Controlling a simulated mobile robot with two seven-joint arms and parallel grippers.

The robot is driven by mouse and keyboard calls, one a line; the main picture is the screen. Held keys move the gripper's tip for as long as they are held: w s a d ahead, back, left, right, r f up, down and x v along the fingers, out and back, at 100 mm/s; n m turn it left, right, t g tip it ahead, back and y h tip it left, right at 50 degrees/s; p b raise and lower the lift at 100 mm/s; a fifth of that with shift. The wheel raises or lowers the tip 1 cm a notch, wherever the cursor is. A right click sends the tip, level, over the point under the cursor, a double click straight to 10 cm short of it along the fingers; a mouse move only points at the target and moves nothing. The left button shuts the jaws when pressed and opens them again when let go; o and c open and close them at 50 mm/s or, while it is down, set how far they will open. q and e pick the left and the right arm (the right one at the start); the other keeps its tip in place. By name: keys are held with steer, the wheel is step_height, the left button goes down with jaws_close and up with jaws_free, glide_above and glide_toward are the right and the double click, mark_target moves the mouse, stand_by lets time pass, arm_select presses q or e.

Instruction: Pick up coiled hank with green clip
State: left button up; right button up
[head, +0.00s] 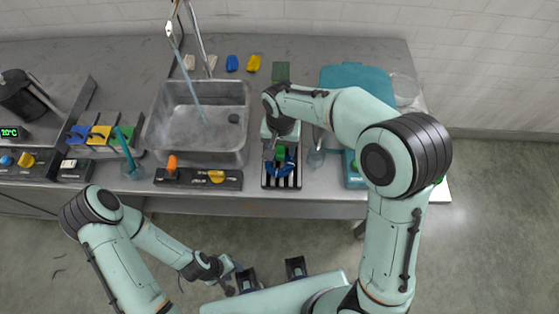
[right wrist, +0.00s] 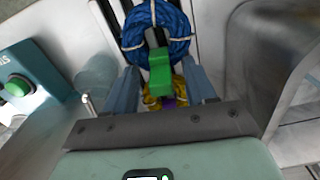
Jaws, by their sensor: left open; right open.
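The coiled hank (right wrist: 178,22) is blue with pale ties and carries a green clip (right wrist: 160,75). In the head view the blue hank (head: 283,169) and its green clip (head: 281,153) lie in a dark slotted rack (head: 268,183) at the counter's front edge. My right gripper (right wrist: 162,72) is open, with its fingers on either side of the green clip; I cannot tell whether they touch it. Its arm hides part of the rack in the head view. My left gripper (head: 233,283) is low in front of the counter, away from the hank.
A yellow bundle (right wrist: 180,88) with a purple bit shows below the clip. The sink (head: 200,125) is left of the rack. A clear glass (head: 316,158) and a teal case (head: 355,80) stand to the right. Organizer trays (head: 100,135) occupy the left counter.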

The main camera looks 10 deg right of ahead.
jaws_close()
